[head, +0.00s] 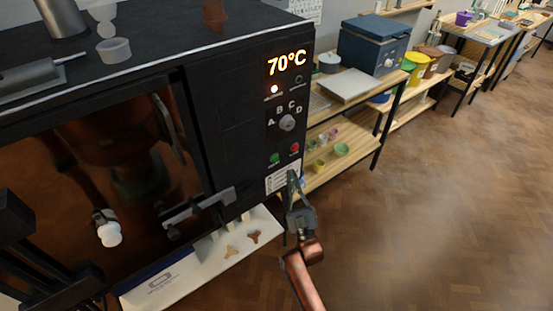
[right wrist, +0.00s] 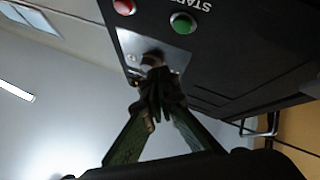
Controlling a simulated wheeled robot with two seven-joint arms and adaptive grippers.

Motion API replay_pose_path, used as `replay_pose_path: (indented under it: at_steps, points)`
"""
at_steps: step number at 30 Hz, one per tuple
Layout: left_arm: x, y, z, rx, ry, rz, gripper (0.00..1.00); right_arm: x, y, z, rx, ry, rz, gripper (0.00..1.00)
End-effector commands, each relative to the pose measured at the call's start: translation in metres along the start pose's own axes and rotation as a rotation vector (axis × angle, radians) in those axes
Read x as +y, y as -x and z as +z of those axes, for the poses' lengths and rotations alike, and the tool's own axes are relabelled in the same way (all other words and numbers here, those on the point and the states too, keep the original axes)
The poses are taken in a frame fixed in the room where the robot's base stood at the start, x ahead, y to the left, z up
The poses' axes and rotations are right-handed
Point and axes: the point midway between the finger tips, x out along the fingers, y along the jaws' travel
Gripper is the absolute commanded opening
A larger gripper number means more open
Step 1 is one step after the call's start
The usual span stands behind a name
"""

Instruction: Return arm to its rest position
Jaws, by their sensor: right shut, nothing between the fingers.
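My right gripper (head: 293,180) is in front of the lower right of a black oven's control panel (head: 285,120), by a pale label plate (head: 282,178) below the buttons. Its fingers are together and empty. In the right wrist view its fingertips (right wrist: 157,88) meet in front of the plate, below the red button (right wrist: 124,6) and the green button (right wrist: 183,22). I cannot tell whether they touch the plate. My right arm (head: 303,270) reaches up from the bottom. My left gripper cannot be made out.
Wooden shelves (head: 345,165) with pots stand behind right. The parquet floor (head: 430,220) at right is clear.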

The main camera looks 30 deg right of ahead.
Motion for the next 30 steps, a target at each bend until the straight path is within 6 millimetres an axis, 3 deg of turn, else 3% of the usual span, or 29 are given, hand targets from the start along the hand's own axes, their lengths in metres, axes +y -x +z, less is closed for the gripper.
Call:
replay_pose_path:
  at_steps: [23, 26, 30]
  points:
    - [0.0, 0.0, 0.0, 0.0, 0.0, 0.0, 0.4, -0.001, 0.001, 0.002, -0.005, -0.001, -0.004, 0.0]
    - [0.0, 0.002, 0.001, 0.001, -0.001, 0.0, 0.4, -0.011, 0.009, 0.017, -0.048, -0.009, -0.034, 0.0]
    - [-0.001, 0.008, 0.003, 0.005, -0.003, -0.001, 0.4, -0.045, 0.045, 0.07, -0.202, -0.041, -0.136, 0.0]
